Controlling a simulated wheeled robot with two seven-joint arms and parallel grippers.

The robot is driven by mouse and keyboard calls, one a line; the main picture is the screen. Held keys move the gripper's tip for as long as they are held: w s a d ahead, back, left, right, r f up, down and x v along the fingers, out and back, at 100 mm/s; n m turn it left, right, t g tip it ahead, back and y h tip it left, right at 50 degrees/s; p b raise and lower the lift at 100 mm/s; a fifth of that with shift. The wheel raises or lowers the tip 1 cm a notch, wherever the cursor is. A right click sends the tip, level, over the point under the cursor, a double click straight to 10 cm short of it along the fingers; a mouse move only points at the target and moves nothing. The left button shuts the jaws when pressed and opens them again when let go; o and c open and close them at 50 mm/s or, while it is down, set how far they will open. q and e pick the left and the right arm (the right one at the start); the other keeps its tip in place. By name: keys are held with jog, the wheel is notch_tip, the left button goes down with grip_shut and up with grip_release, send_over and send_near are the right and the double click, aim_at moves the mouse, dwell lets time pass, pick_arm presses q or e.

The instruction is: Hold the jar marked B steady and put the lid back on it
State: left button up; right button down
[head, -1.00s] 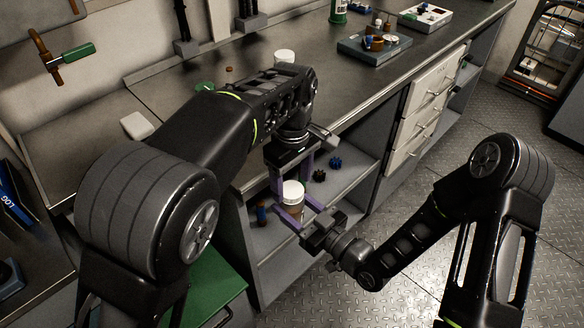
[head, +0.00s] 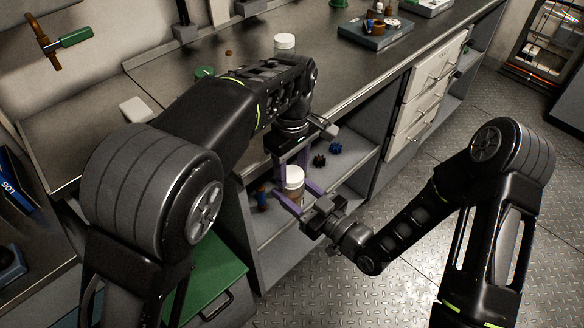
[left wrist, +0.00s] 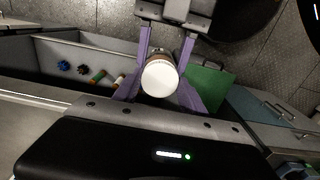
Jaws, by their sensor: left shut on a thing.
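A brown jar (head: 293,197) stands upright low in front of the open shelf, with a white lid (head: 294,177) at its mouth. Its letter does not show. My left gripper (head: 294,172) comes down from above, its purple fingers shut on the lid's sides. In the left wrist view the round white lid (left wrist: 160,78) lies between these fingers. My right gripper (head: 300,197) reaches in from the lower right, its purple fingers on both sides of the brown body; they appear shut on it. I cannot tell whether the lid is fully seated.
On the counter are another white-lidded jar (head: 285,42), a green disc (head: 204,72), a white block (head: 136,109) and a blue tray (head: 375,38). A green drawer (head: 215,278) is below left.

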pick_arm(q)
grip_shut()
jog(key=m, duration=0.9)
jog(key=shift+a+m, duration=0.1)
jog(key=shift+m, duration=0.3)
jog(key=m, duration=0.5)
jog(key=shift+m, duration=0.3)
jog(key=m, duration=0.5)
jog(key=shift+m, duration=0.4)
jog(key=o, duration=1.1)
grip_release()
